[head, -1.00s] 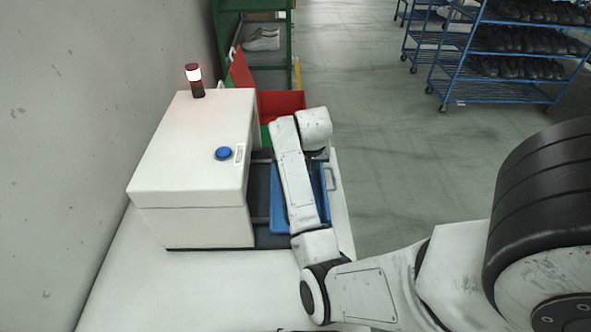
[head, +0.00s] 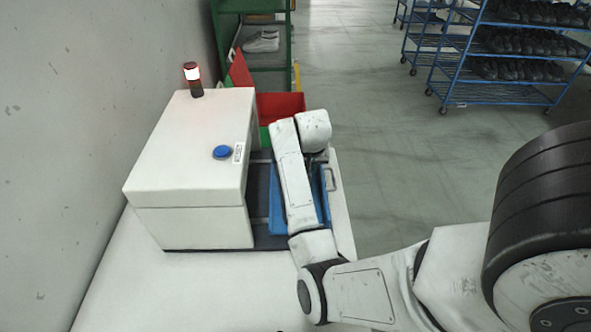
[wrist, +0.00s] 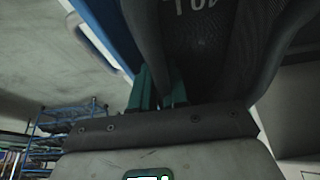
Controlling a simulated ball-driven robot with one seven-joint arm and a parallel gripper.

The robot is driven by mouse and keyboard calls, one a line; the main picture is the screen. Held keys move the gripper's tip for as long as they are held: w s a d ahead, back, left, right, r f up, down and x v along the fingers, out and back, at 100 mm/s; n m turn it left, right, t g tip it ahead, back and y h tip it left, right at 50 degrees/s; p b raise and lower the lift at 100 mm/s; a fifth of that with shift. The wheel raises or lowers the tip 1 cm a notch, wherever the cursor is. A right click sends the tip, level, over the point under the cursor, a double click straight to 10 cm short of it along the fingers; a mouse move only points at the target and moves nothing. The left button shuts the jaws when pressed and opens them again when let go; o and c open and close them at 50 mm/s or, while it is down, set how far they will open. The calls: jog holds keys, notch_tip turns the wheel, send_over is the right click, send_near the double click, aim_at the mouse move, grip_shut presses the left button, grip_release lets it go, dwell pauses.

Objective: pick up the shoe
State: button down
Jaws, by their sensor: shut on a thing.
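In the wrist view, a dark shoe (wrist: 215,45) with mesh fabric and pale lettering fills the upper right, very close to the camera. My gripper (wrist: 158,92), with green fingers, is shut on the shoe at its near edge. The exact grip is partly hidden by the dark bracket in front. In the head view my arm hides the gripper and the shoe, over the blue tray (head: 276,212).
The blue tray sits on a dark conveyor beside a white machine (head: 185,160) with a blue button and a signal light. Red (head: 283,104) and green bins stand beyond. A green shelf (head: 255,17) holds pale shoes (head: 262,41). Blue shoe racks (head: 500,88) stand at right; floor between is clear.

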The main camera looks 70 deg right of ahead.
jog(key=shift+r, duration=0.1)
jog(key=shift+r+b, duration=0.35)
jog(key=shift+r, duration=0.25)
jog(key=s+r, duration=1.1)
jog(key=s, duration=0.3)
jog(key=shift+d+r, duration=0.25)
jog(key=shift+r, duration=0.1)
jog(key=shift+s, duration=0.1)
